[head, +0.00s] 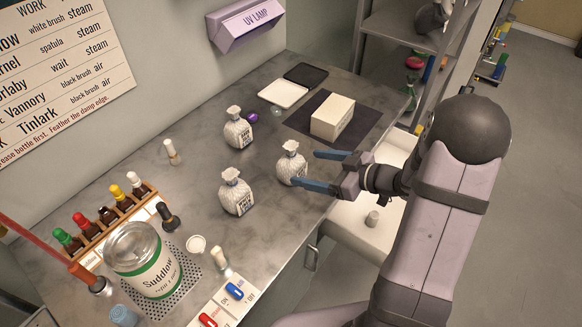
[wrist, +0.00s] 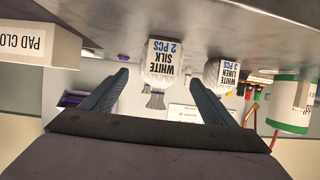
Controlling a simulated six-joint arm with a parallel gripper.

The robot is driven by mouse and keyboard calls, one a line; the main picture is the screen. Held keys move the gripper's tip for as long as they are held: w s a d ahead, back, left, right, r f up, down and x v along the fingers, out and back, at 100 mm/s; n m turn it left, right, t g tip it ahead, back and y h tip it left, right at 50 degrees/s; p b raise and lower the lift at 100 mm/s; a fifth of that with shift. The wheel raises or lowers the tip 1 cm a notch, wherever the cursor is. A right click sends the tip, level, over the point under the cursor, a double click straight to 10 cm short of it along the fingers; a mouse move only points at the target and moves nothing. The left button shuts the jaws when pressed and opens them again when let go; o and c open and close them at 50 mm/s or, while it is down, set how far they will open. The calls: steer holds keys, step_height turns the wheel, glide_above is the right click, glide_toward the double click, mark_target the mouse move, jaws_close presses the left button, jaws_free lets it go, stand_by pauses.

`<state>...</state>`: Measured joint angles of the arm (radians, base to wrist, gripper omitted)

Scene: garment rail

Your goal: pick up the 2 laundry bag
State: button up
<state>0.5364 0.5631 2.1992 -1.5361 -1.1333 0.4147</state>
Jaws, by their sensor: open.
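Three pale tied laundry bags stand upright on the grey counter: one by my fingers (head: 291,163), one nearer the front (head: 235,192) and one farther back (head: 238,128). My gripper (head: 305,168) is open and empty, its blue fingers pointing at the first bag, the near finger beside its lower part. In the wrist view, which is upside down, a bag labelled "WHITE SILK 2 PCS" (wrist: 162,62) appears between the fingertips (wrist: 158,78). A bag labelled "WHITE LINEN 2 PCS" (wrist: 228,74) is to its right. Whether the fingers touch the bag is unclear. The third bag's label is unreadable.
A white box (head: 332,118) sits on a dark mat at the counter's right. A white tray (head: 283,92) and a black tray (head: 306,75) lie at the back. The Suddlow tub (head: 143,259), a bottle rack (head: 112,222) and switches (head: 226,299) occupy the front left.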

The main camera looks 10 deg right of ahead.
mark_target(291, 164)
steer(key=shift+p+x, duration=0.85)
steer(key=shift+x, duration=2.85)
steer(key=shift+a, duration=0.1)
steer(key=shift+r, duration=0.1)
steer(key=c, duration=1.3)
